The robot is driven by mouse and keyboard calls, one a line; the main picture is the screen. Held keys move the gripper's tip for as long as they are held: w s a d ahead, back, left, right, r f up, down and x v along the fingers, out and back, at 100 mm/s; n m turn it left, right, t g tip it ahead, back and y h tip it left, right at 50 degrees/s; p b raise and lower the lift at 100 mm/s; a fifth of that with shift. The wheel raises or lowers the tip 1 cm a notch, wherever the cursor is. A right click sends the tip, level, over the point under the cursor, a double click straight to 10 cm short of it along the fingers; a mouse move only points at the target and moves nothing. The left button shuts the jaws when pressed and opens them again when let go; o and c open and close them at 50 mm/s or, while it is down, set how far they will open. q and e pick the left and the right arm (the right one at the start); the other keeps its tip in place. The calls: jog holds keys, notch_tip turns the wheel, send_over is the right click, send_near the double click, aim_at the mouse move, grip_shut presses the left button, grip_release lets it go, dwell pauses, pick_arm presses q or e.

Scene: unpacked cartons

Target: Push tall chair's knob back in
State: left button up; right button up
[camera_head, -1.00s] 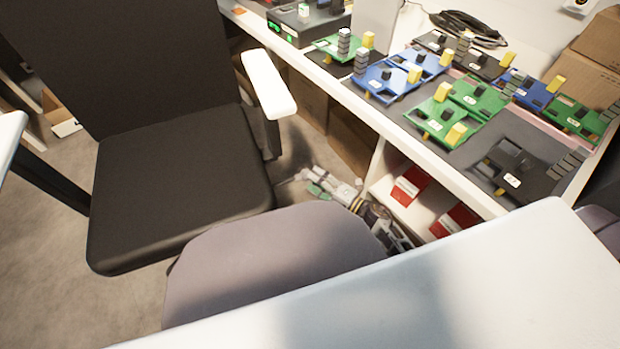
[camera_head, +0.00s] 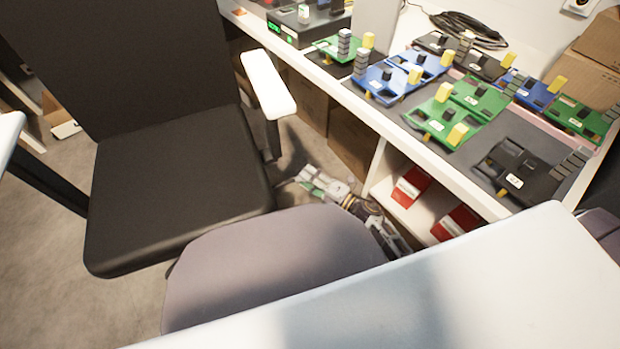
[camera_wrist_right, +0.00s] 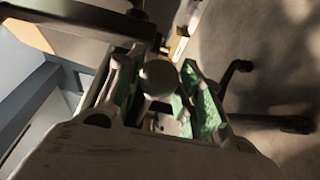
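The tall chair (camera_head: 180,180) is black, with a high back and a white-topped armrest, and fills the left of the head view. My right gripper (camera_head: 306,180) is low on the floor side, just right of the seat, pointing toward the space under it. In the right wrist view a round-ended grey knob (camera_wrist_right: 158,78) on a short stem shows between the green-padded fingers of my right gripper (camera_wrist_right: 160,95). The fingers are apart, with a visible gap on the knob's right side. Contact with the knob is unclear. In the head view the knob is hidden. My left gripper is out of view.
A grey rounded seat (camera_head: 270,265) is in front of the tall chair. A white tabletop (camera_head: 480,290) covers the lower right. A workbench (camera_head: 440,160) with green, blue and black boards runs along the right, with red boxes (camera_head: 411,187) on its shelf.

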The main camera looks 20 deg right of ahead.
grip_shut()
jog(key=shift+s+a+p, duration=0.2)
jog(key=shift+a+p, duration=0.25)
jog(key=shift+a, duration=1.8)
jog(key=o, duration=0.9)
grip_release()
jog(key=shift+c, duration=0.2)
jog(key=v, duration=1.2)
jog(key=shift+s, duration=0.1)
